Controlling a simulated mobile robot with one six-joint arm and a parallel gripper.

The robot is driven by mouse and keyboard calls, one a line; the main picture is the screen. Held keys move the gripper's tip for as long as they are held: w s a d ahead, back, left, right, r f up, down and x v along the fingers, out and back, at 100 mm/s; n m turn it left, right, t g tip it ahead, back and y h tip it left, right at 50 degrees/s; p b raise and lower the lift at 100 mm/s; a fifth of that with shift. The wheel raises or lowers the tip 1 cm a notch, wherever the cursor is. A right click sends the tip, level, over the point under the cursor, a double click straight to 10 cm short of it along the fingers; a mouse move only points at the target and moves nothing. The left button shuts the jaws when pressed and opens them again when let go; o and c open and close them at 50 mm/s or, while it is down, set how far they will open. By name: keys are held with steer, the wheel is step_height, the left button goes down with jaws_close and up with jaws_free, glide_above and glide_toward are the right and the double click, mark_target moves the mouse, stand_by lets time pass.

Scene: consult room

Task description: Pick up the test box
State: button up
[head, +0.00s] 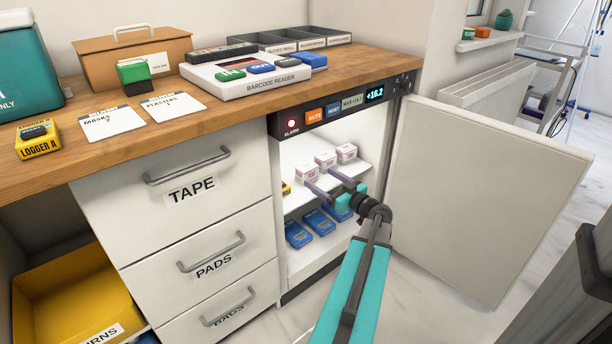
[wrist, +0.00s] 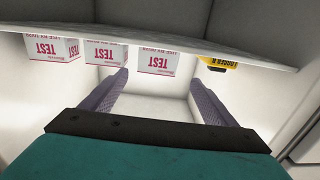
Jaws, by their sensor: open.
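Three white test boxes with red print stand in a row on the cabinet's middle shelf: left (head: 307,173), middle (head: 325,160) and right (head: 346,153). My gripper (head: 318,178) is open and empty, reaching into the cabinet in front of the row. The wrist view is upside down, so the boxes seem to hang from the shelf (wrist: 170,38). There the left test box (wrist: 157,60) appears between the two purple fingers, beyond their tips; I cannot tell how far.
A yellow logger (head: 286,188) is left of the boxes on the shelf, also in the wrist view (wrist: 220,65). Several blue devices (head: 320,222) lie below. The cabinet door (head: 480,190) stands open at right; the drawers (head: 190,185) at left are shut.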

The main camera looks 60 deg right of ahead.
mark_target(312, 172)
steer(key=shift+d, duration=0.1)
stand_by(0.3)
steer(key=shift+w+d, duration=0.2)
steer(key=shift+w, duration=0.1)
steer(key=b+x, duration=0.1)
steer(key=x, duration=0.5)
steer(key=shift+w+d+f, duration=0.1)
steer(key=shift+w, duration=0.15)
steer(key=shift+w+d+b, duration=0.1)
steer(key=shift+w+b, duration=0.2)
steer(key=shift+w, duration=0.25)
